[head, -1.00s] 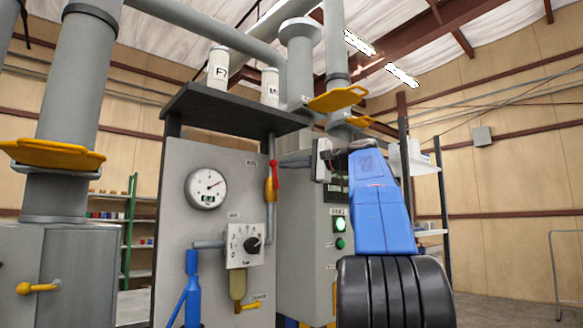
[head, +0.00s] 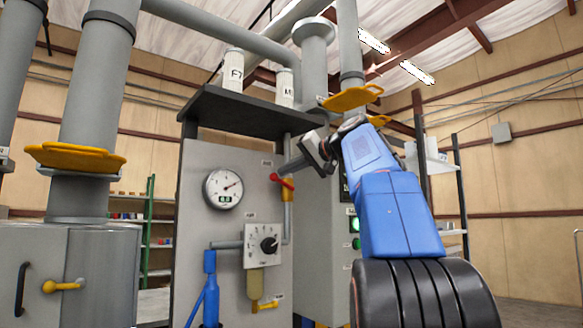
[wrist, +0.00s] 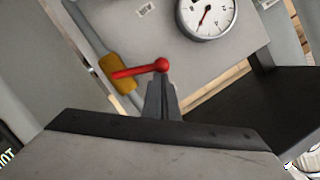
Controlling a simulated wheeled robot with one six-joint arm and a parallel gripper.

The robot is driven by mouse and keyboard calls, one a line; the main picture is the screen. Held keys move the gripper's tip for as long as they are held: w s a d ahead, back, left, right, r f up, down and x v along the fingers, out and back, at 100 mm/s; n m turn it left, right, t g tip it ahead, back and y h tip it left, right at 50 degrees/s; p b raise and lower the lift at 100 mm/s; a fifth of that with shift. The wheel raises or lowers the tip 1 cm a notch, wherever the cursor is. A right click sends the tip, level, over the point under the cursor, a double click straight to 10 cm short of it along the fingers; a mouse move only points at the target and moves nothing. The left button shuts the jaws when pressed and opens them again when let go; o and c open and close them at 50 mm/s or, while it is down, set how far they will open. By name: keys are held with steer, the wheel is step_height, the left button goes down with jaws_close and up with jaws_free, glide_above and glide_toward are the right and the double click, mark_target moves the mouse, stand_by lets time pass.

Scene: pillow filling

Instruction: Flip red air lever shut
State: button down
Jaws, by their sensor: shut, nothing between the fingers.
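The red air lever (head: 282,181) is on a yellow valve body (head: 287,194) in the vertical pipe at the right of the grey panel. In the head view it lies across the pipe, its ball end at the left. In the wrist view the red lever (wrist: 138,71) runs from the yellow valve body (wrist: 119,74) to its ball. My gripper (head: 284,170) is at the lever from the upper right. In the wrist view my gripper (wrist: 161,82) has its fingers together, tips right at the ball, apparently touching it. Nothing is held between them.
The panel carries a round gauge (head: 224,189), a dial box (head: 263,245) and a small yellow valve lever (head: 266,306). A dark shelf (head: 245,119) overhangs the panel above my gripper. A grey cabinet (head: 320,230) stands just right of the valve.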

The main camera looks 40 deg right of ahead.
steer(key=shift+a+f+n+h, duration=0.65)
steer(key=shift+f+n, duration=0.25)
steer(key=shift+n, duration=0.2)
steer(key=shift+a+f+n, duration=0.2)
steer(key=shift+f+n, duration=0.3)
steer(key=shift+n, duration=0.2)
steer(key=shift+h, duration=0.35)
